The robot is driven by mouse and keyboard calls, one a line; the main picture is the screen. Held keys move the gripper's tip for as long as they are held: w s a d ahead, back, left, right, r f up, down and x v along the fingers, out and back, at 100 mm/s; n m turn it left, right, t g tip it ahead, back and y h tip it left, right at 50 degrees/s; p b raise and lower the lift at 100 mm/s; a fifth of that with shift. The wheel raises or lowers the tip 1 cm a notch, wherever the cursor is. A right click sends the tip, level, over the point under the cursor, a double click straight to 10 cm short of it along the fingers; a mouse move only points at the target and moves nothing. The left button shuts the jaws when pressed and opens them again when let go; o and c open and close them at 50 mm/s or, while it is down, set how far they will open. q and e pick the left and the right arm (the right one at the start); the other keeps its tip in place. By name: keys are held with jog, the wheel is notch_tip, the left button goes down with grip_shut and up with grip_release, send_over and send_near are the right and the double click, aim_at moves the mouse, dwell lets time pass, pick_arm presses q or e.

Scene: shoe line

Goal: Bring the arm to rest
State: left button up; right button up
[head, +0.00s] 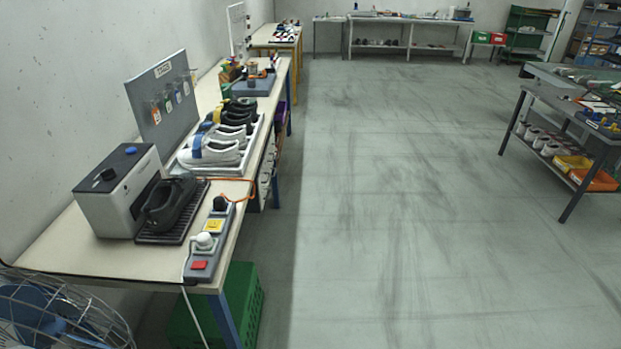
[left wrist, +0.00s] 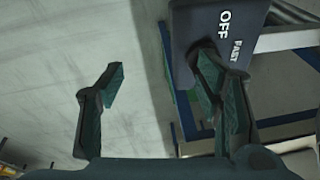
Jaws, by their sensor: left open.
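My left gripper (left wrist: 160,70) shows in the left wrist view with its two dark fingers spread apart. It is open, with nothing between the fingers. Behind the fingers are pale floor and a dark panel (left wrist: 232,18) lettered "OFF" and "FAST". The right finger overlaps the panel in the picture; I cannot tell whether they touch. Neither gripper shows in the head view, and my right gripper is in neither view.
A long workbench (head: 52,245) stands along the left wall. It holds a box-shaped machine (head: 108,190), a dark shoe (head: 168,201), a power strip (head: 207,246) and a shoe tray. A fan (head: 62,312) stands at front left. The middle floor (head: 400,200) is clear.

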pick_arm(q)
jog(key=s+r+t, duration=0.1)
jog(key=s+r, duration=0.2)
jog(key=s, duration=0.7)
notch_tip(320, 180, down, 18)
jog(key=a+n+g, duration=0.1)
jog(key=a, duration=0.1)
jog(key=s+a+f+g, duration=0.1)
jog(key=s+f, duration=1.3)
jog(key=s, duration=0.1)
